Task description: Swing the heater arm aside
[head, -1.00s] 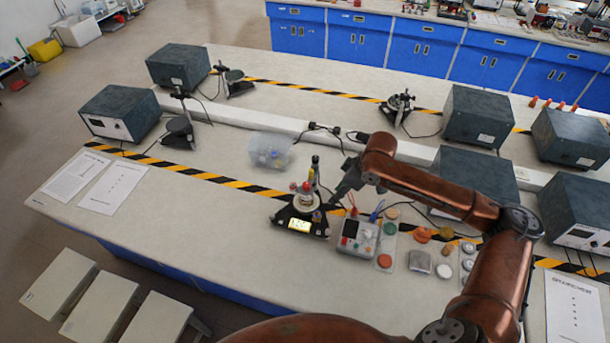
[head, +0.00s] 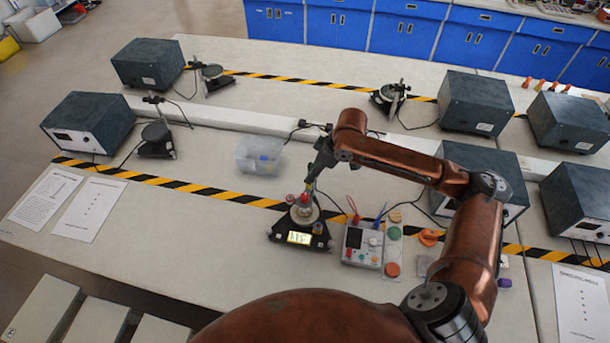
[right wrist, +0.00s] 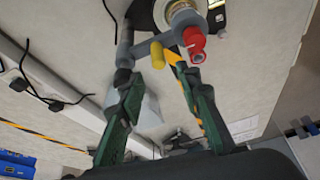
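The heater device stands on the bench, with a black base and lit display (head: 300,238) and a round pale vessel (head: 304,212) on it. In the right wrist view the vessel (right wrist: 180,12) shows at the top. A grey arm (right wrist: 140,48) with a yellow peg (right wrist: 157,55) and a red knob (right wrist: 193,40) lies in front of it. My right gripper (head: 310,180) is just above the device. In the wrist view its fingers (right wrist: 160,70) are apart, one either side of the yellow peg; contact cannot be told. My left gripper is not in view.
A control box (head: 362,245) with leads and coloured discs stands close right of the device. A clear bin (head: 258,155) is behind it to the left. Dark instrument boxes (head: 88,122) stand on both sides.

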